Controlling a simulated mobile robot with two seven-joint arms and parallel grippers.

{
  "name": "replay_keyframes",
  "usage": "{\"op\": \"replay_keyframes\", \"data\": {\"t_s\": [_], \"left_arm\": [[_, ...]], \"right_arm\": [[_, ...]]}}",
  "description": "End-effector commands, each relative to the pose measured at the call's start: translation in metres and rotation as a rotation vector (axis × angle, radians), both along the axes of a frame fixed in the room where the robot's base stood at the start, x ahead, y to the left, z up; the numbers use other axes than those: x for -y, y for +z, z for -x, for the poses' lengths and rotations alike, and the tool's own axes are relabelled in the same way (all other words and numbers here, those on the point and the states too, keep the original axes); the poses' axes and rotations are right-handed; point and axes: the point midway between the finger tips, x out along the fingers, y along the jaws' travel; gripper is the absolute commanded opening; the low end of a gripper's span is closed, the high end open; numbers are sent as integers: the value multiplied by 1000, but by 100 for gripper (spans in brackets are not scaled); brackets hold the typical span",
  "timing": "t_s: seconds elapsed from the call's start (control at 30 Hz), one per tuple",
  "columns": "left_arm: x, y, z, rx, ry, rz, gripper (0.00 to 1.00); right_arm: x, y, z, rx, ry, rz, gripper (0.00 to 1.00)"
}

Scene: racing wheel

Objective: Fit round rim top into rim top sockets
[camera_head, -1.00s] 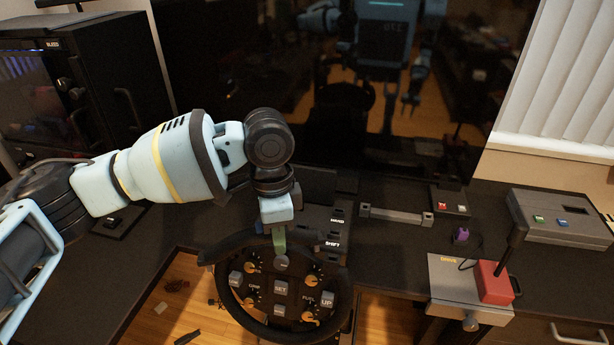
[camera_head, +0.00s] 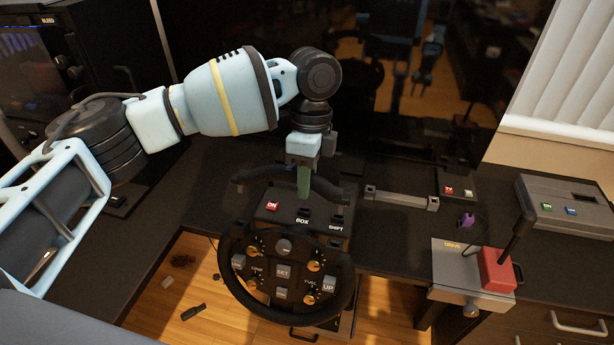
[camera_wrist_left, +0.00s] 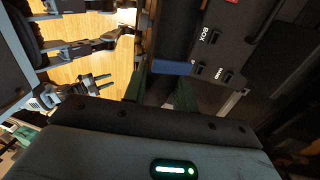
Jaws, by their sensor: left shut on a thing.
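The rim top (camera_head: 262,174), a dark curved bar, is held by my left gripper (camera_head: 303,193) above the control box behind the wheel. My left gripper is shut on it with green fingers near its middle; they also show in the wrist view (camera_wrist_left: 160,92), with a dark piece bearing a blue patch between them. The steering wheel (camera_head: 236,283) stands nearer, lower and apart from the bar, with a dark rim around its button panel (camera_head: 283,271). The sockets are too dark to make out.
The control box (camera_head: 290,208) with labelled buttons stands just under the bar. A grey bar (camera_head: 401,198), a purple piece (camera_head: 466,220) and a red block on a grey shifter plate (camera_head: 496,270) lie to the right. A dark screen (camera_head: 440,120) stands behind.

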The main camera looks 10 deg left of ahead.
Motion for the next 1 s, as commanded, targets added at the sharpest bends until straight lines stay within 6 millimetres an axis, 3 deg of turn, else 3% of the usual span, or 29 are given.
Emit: {"op": "replay_keyframes", "data": {"t_s": [0.63,1.0], "left_arm": [[-1,-43,18,4,1,0,1],[-1,-52,21,5,1,-1,1]], "right_arm": [[1,8,-8,24,1,3,36],[3,9,-9,27,5,8,36]]}}
